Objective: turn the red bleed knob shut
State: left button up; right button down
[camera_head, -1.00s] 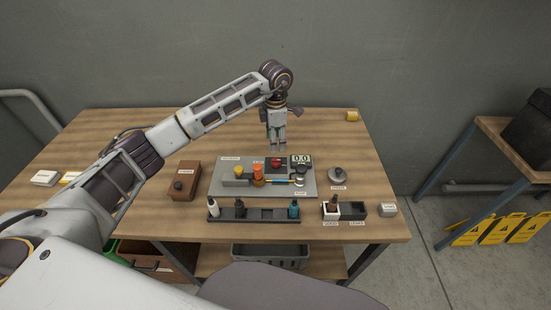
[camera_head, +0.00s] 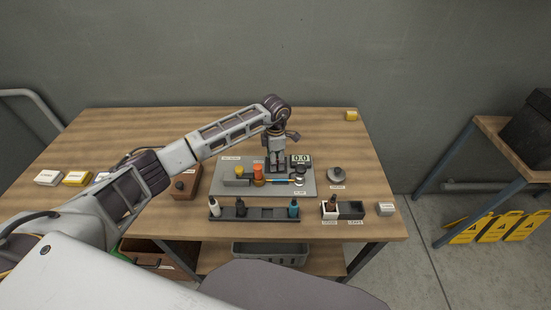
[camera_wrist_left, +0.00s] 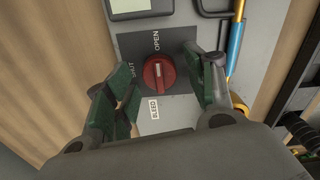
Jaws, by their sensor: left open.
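In the left wrist view the red bleed knob (camera_wrist_left: 159,74) sits on a dark plate (camera_wrist_left: 182,45) marked OPEN and SHUT, with a BLEED label beside it. The pale line on the knob points roughly toward OPEN. My left gripper (camera_wrist_left: 163,80) is open, with one finger on each side of the knob and visible gaps to it. In the head view my left gripper (camera_head: 276,170) points down over the back of the grey panel (camera_head: 222,183) and hides the knob.
A bottle rack (camera_head: 265,214) lies in front.

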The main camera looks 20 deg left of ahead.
pick_arm(q)
jog(key=c, duration=1)
jog(key=shift+c, duration=0.2)
